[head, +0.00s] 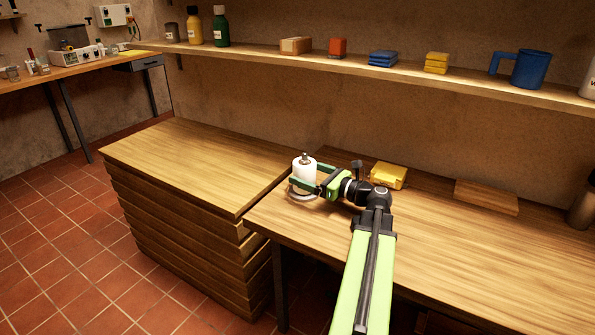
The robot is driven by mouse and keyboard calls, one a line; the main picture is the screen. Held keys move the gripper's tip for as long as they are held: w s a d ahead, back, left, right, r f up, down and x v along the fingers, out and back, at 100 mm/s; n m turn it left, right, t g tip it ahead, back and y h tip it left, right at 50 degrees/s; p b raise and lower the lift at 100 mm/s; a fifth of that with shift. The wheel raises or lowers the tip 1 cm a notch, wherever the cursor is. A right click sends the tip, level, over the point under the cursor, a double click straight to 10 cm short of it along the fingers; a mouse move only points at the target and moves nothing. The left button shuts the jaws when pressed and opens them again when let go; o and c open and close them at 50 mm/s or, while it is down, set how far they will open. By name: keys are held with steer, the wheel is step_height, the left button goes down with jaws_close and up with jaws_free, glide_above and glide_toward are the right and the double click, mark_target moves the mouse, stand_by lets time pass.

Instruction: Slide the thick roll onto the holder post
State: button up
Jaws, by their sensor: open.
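The thick white roll (304,169) stands upright near the left end of the wooden workbench. The dark tip of the holder post (305,156) shows above the roll's top, so the roll is around the post. The round grey base of the holder (301,196) shows below it. My gripper (308,178) is open, with its green fingers reaching leftward at the roll, one on the far side and one across its lower front. The near finger hides the roll's bottom edge, so I cannot tell whether it rests on the base or whether the fingers touch it.
A yellow box (388,175) lies behind my arm on the bench. A wooden block (486,196) and a dark jar (582,207) are farther right. A wall shelf (400,75) with several items runs above.

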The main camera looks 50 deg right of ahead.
steer(key=s, duration=0.4)
steer(key=s+d, duration=0.1)
steer(key=s, duration=0.3)
steer(key=s+d, duration=0.1)
steer(key=s, duration=0.4)
steer(key=shift+d, duration=0.1)
